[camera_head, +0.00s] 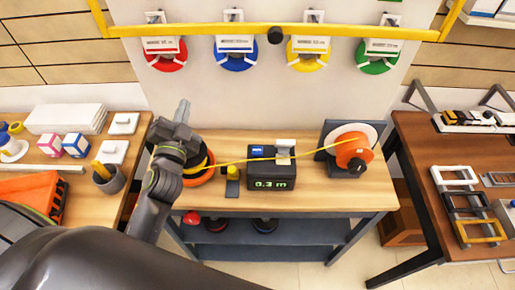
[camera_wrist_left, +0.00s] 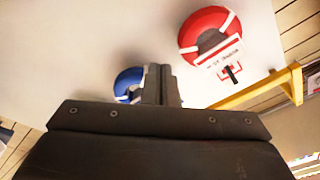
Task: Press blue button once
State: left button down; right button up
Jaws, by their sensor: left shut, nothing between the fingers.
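A black measuring device (camera_head: 272,172) with a green "0.3 m" display stands on the middle wooden table. A small blue patch (camera_head: 257,151), which looks like the blue button, is on its top left. My left gripper (camera_head: 183,110) is left of and above the device, apart from it, pointing up toward the wall. In the left wrist view its fingers (camera_wrist_left: 162,84) are shut and empty, with the blue ring (camera_wrist_left: 127,86) and red ring (camera_wrist_left: 209,32) beyond. The device is not visible in that wrist view. My right gripper is not in view.
A yellow strand (camera_head: 225,161) runs from the orange reel (camera_head: 354,152) through the device toward a reel (camera_head: 198,172) partly hidden by my left arm. A small yellow-topped item (camera_head: 233,172) stands left of the device. A yellow rail (camera_head: 200,30) crosses the wall above.

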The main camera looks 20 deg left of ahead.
pick_arm(q)
jog(key=w+d+r+m+t+h, duration=0.2)
jog(key=d+r+m+t+h, duration=0.2)
jog(key=d+r+m+h, duration=0.55)
jog(key=m+g+h, duration=0.3)
jog(key=m+g, duration=1.6)
jog(key=m, duration=0.4)
send_over(253, 151)
notch_tip(253, 151, down, 12)
jog(key=shift+r+p, duration=0.2)
jog(key=shift+p, duration=0.1)
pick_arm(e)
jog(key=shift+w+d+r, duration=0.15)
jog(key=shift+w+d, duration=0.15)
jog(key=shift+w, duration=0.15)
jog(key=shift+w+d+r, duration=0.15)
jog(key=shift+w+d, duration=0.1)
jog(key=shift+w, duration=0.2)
pick_arm(q)
jog(key=shift+w, duration=0.1)
